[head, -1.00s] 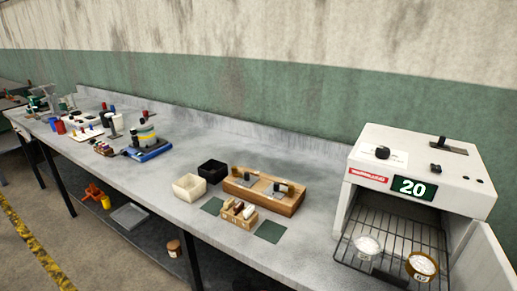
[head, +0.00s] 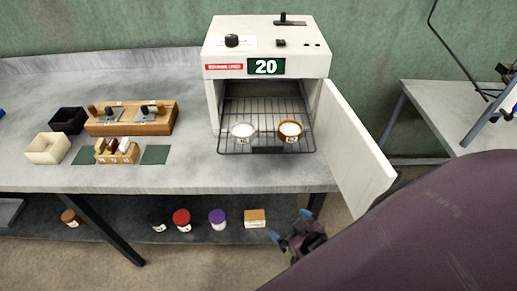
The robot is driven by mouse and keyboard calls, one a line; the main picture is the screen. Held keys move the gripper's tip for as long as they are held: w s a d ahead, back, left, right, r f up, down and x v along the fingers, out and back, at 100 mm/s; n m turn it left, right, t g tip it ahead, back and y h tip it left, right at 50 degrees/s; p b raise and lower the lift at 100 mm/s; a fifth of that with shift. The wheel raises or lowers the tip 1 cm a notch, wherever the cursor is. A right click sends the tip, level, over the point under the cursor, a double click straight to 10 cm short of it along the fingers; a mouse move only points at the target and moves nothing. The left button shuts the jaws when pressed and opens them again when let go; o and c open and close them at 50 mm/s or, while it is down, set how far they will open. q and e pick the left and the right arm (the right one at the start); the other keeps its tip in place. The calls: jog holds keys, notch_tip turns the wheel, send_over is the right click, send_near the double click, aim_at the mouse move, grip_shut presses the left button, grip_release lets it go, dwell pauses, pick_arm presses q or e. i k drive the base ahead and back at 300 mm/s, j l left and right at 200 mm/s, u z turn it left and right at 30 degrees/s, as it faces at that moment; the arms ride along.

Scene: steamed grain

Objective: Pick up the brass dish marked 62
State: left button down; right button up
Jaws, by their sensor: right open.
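The brass dish (head: 290,132) holds white contents and sits on the wire rack (head: 265,108) at the front right of the open oven. Its front label is too small to read surely. A pale, silvery dish (head: 242,131), also with white contents, stands to its left on the same rack, with a gap between them. My right gripper (head: 291,226) is open and empty, low in front of the bench, below the brass dish and well apart from it. My left gripper is not in view.
The white oven (head: 222,50) reads 20, and its door (head: 358,150) stands open to the right, between the rack and my right arm's side. A wooden block (head: 130,122) and small boxes lie left. Several jars stand on the lower shelf. The bench front is clear.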

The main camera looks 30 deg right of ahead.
aim_at(289, 131)
jog(key=k+z, duration=0.1)
jog(key=z, duration=0.95)
